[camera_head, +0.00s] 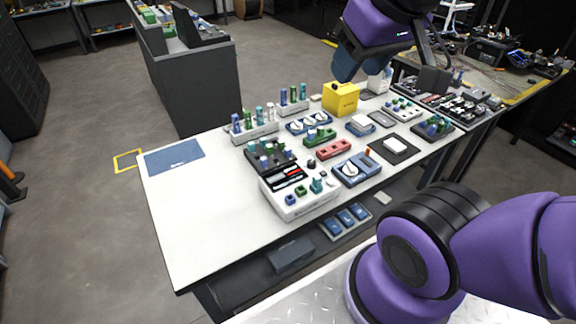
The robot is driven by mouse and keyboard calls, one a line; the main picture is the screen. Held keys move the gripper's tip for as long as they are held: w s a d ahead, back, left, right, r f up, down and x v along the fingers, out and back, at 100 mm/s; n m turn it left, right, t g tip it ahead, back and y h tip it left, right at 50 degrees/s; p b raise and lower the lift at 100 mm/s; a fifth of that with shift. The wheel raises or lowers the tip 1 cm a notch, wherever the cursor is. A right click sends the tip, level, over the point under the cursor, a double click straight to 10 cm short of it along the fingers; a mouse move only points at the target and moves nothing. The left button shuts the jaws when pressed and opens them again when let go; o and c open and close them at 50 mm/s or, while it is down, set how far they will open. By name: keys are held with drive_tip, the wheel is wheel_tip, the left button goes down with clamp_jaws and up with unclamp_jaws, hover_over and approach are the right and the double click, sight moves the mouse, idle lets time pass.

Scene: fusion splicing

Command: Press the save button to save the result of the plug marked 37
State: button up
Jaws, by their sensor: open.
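A white device (292,208) with a dark recess holding red and white parts stands at the table's front. Several small blue, green and teal pieces stand on its front part, apart from my gripper. Several coloured plugs (258,115) stand in white racks at the back. I cannot read the number 37 or pick out the save button.
A yellow box (341,99) stands at the back. Blue, red, green and dark fixtures, including a blue one (357,170), crowd the table's right half. A blue mat (174,158) lies at the left. The table's left front (200,222) is bare.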

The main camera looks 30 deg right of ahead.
idle(0.4)
clamp_jaws()
idle(1.6)
